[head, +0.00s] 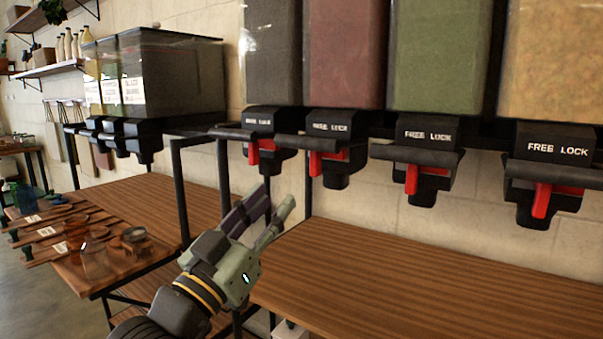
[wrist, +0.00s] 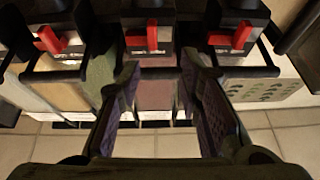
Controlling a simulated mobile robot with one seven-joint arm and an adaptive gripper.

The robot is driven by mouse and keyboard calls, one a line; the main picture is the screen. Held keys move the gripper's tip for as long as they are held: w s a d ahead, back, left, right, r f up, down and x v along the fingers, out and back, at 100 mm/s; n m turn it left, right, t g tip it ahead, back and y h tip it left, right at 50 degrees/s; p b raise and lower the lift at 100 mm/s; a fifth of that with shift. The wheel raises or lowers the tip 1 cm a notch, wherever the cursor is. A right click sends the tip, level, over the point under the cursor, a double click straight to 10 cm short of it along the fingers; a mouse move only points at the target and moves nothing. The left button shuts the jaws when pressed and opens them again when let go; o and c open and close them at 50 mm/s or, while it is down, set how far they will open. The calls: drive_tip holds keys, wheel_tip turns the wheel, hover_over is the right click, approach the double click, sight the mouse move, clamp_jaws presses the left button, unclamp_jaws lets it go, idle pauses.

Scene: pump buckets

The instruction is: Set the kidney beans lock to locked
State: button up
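A row of bulk dispensers hangs on the wall in the head view. The one with dark reddish contents (head: 347,55) looks like the kidney beans, though no name label shows. Its black valve marked FREE LOCK has a red lock lever (head: 315,163), which hangs below the word FREE. In the wrist view a red lever (wrist: 152,38) shows at the top centre, beyond the fingers, on the dispenser with reddish contents. My gripper (head: 276,200) is open and empty, its fingers apart. In the head view it is below and left of that valve, not touching it.
Neighbouring dispensers have similar red levers, one left (head: 252,153) and two right (head: 411,180), (head: 541,200). Black handle bars stick out in front of the valves. A wooden counter (head: 400,290) lies below, mostly clear. A side table with jars and scoops is at left.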

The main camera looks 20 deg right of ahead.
sight(313, 168)
drive_tip(key=shift+g, duration=0.4)
drive_tip(key=p+x, duration=0.1)
drive_tip(key=x, duration=0.2)
drive_tip(key=p+x, duration=0.1)
drive_tip(key=x, duration=0.2)
drive_tip(key=p+x, duration=0.1)
drive_tip(key=x, duration=0.3)
drive_tip(key=shift+s+d+f+p, duration=0.15)
drive_tip(key=shift+s+d+p, duration=0.15)
drive_tip(key=shift+s+p, duration=0.1)
drive_tip(key=shift+w+d, duration=0.4)
drive_tip(key=shift+d, duration=0.05)
drive_tip(key=shift+c, duration=0.3)
clamp_jaws()
